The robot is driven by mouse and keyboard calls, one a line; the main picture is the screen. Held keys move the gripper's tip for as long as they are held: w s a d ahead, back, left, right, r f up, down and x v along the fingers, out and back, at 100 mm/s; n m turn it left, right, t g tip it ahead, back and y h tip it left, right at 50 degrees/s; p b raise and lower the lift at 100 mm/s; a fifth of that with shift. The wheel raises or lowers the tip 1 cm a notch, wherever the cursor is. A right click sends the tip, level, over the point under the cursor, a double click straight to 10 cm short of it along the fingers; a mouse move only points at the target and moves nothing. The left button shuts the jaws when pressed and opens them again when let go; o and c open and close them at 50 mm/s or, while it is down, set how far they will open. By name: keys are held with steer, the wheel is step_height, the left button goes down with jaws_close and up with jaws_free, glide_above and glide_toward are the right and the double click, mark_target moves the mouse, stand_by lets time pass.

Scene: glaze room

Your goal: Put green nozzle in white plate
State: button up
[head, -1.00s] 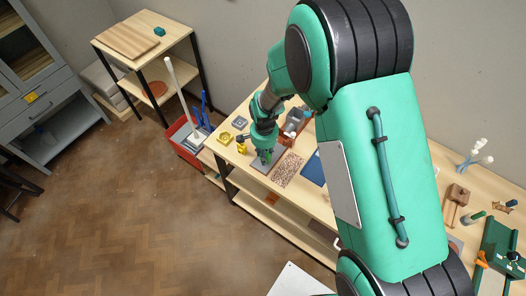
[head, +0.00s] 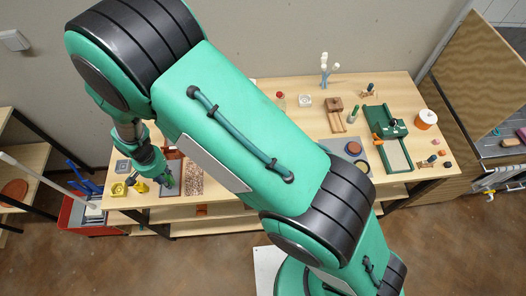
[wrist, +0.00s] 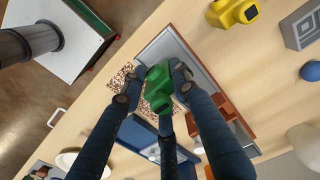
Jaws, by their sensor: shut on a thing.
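My gripper (wrist: 157,80) is shut on the green nozzle (wrist: 158,92), which sits between its fingertips in the wrist view. In that view the nozzle is over the edge of a grey mat or tray (wrist: 158,46); its height above it is unclear. In the head view my gripper (head: 167,182) is over the left part of the table, and the nozzle is hard to tell from the green gripper. A white rounded rim (wrist: 66,160) at the lower left of the wrist view may be the white plate, partly cut off. I cannot pick out the plate in the head view.
Near the gripper are a yellow piece (head: 119,191), a grey square block (head: 123,166) and a speckled mat (head: 194,180). A red bin (head: 78,217) stands left of the table. A green board (head: 382,124) and an orange-and-white jar (head: 426,120) stand at the right.

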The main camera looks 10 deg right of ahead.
steer(key=w+d+m, duration=0.2)
steer(key=w+d, duration=0.1)
steer(key=d, duration=1.2)
steer(key=w+d+m, duration=0.2)
steer(key=w+d, duration=0.1)
steer(key=d, duration=1.2)
steer(key=s+d+m, duration=0.1)
steer(key=s+d, duration=0.3)
steer(key=d, duration=0.4)
steer(key=s+d+r+m+b, duration=0.1)
steer(key=s+d+m, duration=0.1)
steer(key=d, duration=0.5)
steer(key=s+d+m, duration=0.2)
steer(key=s+d, duration=0.3)
steer(key=d, duration=0.3)
steer(key=shift+s+d+r+b, duration=0.2)
steer(key=shift+s+d+b, duration=0.1)
steer(key=shift+b, duration=0.05)
steer(key=shift+w, duration=0.15)
steer(key=w, duration=0.5)
steer(key=w+f+p, duration=0.1)
steer(key=w, duration=0.9)
steer(key=shift+w+a+f, duration=0.15)
steer(key=shift+w+f, duration=0.1)
steer(key=shift+w, duration=0.15)
steer(key=shift+f+p, duration=0.35)
steer(key=shift+f, duration=1.4)
